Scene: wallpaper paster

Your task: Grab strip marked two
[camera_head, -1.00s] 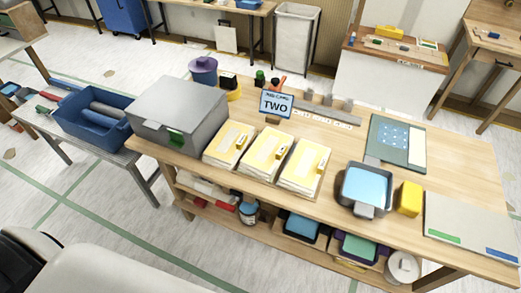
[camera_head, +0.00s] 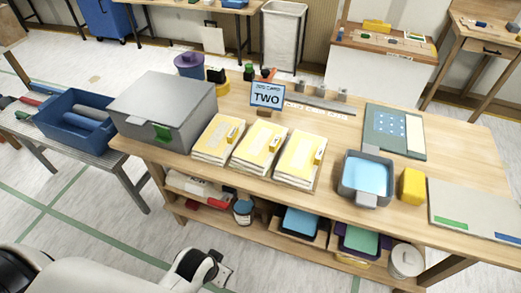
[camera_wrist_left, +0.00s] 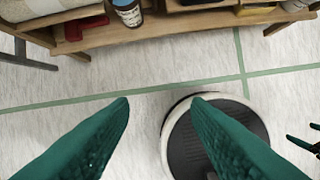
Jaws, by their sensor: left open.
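A sign reading TWO (camera_head: 267,95) stands at the back of the wooden workbench in the head view. In front of it lie three stacks with yellow tops: a left stack (camera_head: 213,138), a middle stack (camera_head: 253,147) and a right stack (camera_head: 294,158). Each has a small yellow tag; the marks on the tags are too small to read. My left arm comes in at the bottom left of the head view, below and apart from the bench. My left gripper (camera_wrist_left: 160,104) shows two green fingers, spread and empty, over the floor in the left wrist view. My right gripper is not clearly seen.
A grey box (camera_head: 165,108) stands left of the stacks. A grey tray with a blue inside (camera_head: 366,178) and a yellow block (camera_head: 412,185) sit to the right. The bench's lower shelf holds bins and a can (camera_head: 243,211). Floor in front is clear.

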